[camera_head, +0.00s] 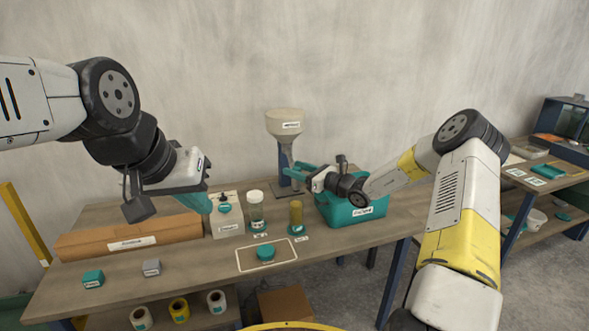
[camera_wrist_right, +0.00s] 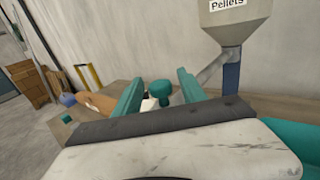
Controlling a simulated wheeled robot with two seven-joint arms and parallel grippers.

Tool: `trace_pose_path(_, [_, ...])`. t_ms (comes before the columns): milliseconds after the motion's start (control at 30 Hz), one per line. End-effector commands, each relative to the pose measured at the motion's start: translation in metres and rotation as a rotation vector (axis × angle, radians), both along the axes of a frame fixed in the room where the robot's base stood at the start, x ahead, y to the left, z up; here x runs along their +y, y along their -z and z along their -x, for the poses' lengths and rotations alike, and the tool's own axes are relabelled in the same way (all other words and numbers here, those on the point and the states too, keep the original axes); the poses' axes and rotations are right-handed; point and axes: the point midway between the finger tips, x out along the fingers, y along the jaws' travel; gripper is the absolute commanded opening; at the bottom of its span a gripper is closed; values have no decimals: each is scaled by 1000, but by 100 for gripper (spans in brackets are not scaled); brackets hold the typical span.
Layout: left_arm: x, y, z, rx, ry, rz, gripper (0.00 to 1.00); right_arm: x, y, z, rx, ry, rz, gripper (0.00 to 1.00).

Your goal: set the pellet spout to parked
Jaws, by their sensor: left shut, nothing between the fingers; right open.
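The grey pellet hopper (camera_head: 285,122) stands at the back of the bench and shows top right in the right wrist view (camera_wrist_right: 236,18). Its grey spout (camera_wrist_right: 213,68) slopes down leftward from the hopper, its lower end hidden behind my right gripper's finger. My right gripper (camera_wrist_right: 160,77) is open, teal fingers apart, close in front of the spout; it also shows in the head view (camera_head: 293,170). I cannot tell whether it touches the spout. A teal knob (camera_wrist_right: 161,87) shows between the fingers; its owner is unclear. My left gripper (camera_head: 200,204) is shut and empty above the bench's left part.
A teal bin (camera_head: 352,214) stands right of the hopper, below my right wrist. A teal puck (camera_head: 266,252) lies in a white outline.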

Motion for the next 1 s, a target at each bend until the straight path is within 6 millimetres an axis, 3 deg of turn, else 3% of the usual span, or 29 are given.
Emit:
trace_pose_path(33, [0,0,0,0,0,0,0,0,0,0,0,0,0,43])
trace_pose_path(267, [0,0,0,0,0,0,0,0,0,0,0,0,0,0])
trace_pose_path(1000, [0,0,0,0,0,0,0,-1,0,0,0,0,1,0])
